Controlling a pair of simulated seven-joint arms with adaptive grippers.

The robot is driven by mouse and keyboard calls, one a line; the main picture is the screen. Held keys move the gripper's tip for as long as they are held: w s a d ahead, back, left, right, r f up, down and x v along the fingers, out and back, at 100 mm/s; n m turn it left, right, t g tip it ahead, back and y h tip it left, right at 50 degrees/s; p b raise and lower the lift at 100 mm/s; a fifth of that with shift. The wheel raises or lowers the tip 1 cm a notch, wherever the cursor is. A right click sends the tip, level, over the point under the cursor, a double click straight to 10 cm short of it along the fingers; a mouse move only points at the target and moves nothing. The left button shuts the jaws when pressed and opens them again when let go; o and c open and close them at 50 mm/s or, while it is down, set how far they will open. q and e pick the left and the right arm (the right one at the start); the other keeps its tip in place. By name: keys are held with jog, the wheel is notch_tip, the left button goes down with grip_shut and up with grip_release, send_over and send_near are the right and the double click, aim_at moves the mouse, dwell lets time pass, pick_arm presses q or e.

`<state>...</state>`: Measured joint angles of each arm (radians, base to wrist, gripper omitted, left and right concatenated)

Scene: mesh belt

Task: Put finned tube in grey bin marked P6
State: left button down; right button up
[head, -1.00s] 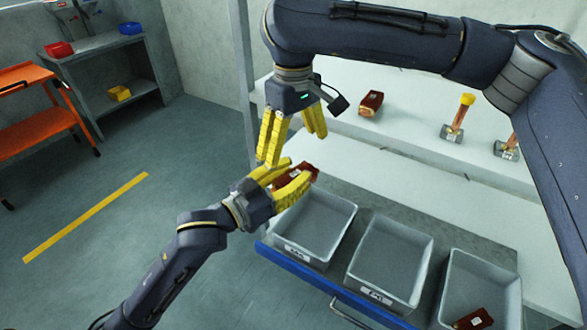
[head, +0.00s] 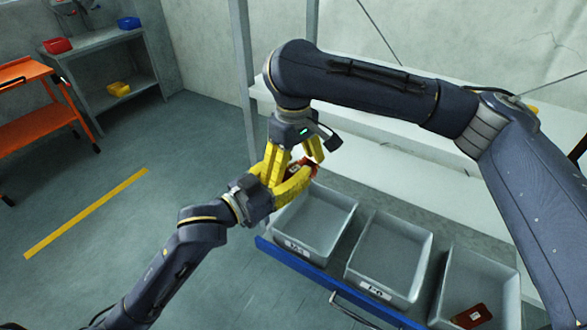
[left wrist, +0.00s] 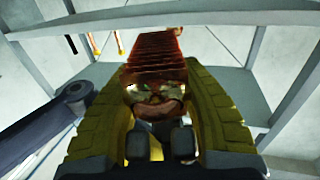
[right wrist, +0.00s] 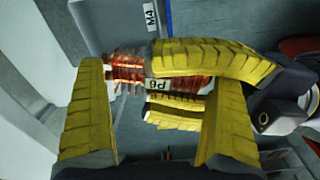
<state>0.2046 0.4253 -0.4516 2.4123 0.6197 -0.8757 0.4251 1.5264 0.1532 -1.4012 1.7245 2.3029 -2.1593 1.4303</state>
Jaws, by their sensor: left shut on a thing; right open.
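A reddish-brown finned tube (head: 297,171) with a white tag is held above the left end of the bins. Of the grey bins, the left one (head: 345,222) is marked M4. The middle bin's (head: 420,258) label is too small to read surely. The right bin's label is not visible.
A brown tagged part (head: 470,316) lies in the right bin (head: 510,290). The bins stand on a blue-edged drawer (head: 320,277). White shelves (head: 420,170) are behind, partly hidden by my right arm. The left and middle bins look empty.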

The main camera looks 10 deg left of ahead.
jog(key=c, duration=1.2)
pick_arm(q)
jog(key=c, duration=0.8)
grip_release()
pick_arm(e)
jog(key=shift+c, duration=0.6)
